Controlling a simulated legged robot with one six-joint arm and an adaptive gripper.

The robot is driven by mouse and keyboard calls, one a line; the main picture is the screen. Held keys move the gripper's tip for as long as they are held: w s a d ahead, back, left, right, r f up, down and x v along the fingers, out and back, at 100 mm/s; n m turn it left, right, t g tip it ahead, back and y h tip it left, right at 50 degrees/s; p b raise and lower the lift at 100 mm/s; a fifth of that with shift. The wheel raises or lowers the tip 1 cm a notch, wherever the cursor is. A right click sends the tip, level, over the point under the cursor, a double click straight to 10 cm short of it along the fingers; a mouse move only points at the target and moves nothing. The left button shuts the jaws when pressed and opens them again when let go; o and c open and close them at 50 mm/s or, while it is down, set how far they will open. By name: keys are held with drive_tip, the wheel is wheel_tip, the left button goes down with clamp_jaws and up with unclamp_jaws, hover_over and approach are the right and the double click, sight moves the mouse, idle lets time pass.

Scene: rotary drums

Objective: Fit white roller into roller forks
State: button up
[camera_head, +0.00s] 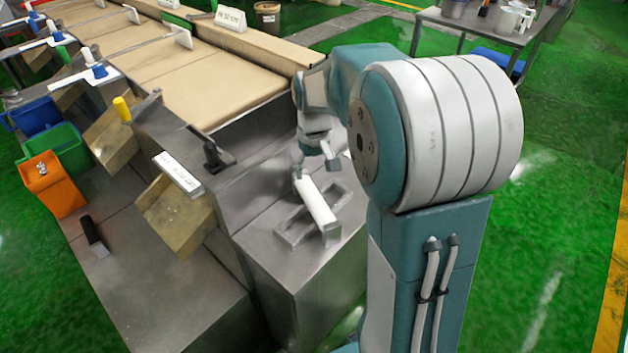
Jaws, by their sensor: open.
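The white roller (316,204) lies lengthwise on top of the grey metal box at the end of the machine, across a grey metal frame with openings (290,238). A small upright part stands at the roller's far end, and a grey bracket (331,232) is at its near end. These may be the roller forks; I cannot tell whether the roller is seated in them. My gripper (320,156) is open and empty, above and beyond the roller's far end, and looks apart from it.
Beige conveyor belts (190,80) run at the upper left. Wooden chutes (176,215) and orange (52,183), green and blue bins stand at left. A black handle (210,150) rises left of the box. A table (475,24) with containers is at the upper right. Green floor is clear at right.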

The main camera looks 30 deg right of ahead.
drive_tip(key=s+a+r+t, duration=0.2)
drive_tip(key=s+a+r, duration=0.2)
drive_tip(key=s, duration=0.6)
drive_tip(key=s+a+r+t, duration=0.3)
drive_tip(key=s+a+r, duration=0.2)
drive_tip(key=s, duration=0.5)
drive_tip(key=shift+s+r+t, duration=0.15)
drive_tip(key=shift+r+t, duration=0.05)
drive_tip(key=shift+t, duration=0.1)
drive_tip(key=shift+a, duration=0.1)
